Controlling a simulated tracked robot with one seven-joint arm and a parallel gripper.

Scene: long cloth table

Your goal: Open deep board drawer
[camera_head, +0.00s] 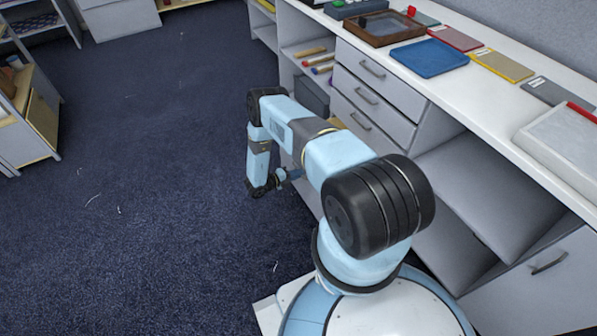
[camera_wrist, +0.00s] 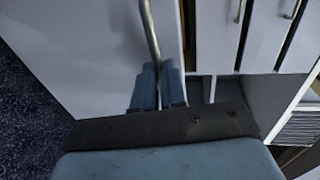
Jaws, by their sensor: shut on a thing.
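The deep drawer shows as a broad pale front panel (camera_wrist: 95,45) filling the left and middle of the wrist view. Its metal bar handle (camera_wrist: 150,32) runs down into my gripper (camera_wrist: 158,88). The two blue-grey fingers are shut on this handle, one on each side of it. In the head view my gripper (camera_head: 290,175) is low at the cabinet front, below the stack of three drawers. My arm hides most of the deep drawer there, so how far it stands out cannot be told.
Three shallow drawers (camera_head: 370,90) with bar handles look closed. Open shelves (camera_head: 455,185) lie to their right. The white tabletop (camera_head: 490,105) carries a blue tray (camera_head: 429,58), a brown box and several boards. Dark carpet (camera_head: 150,190) to the left is clear.

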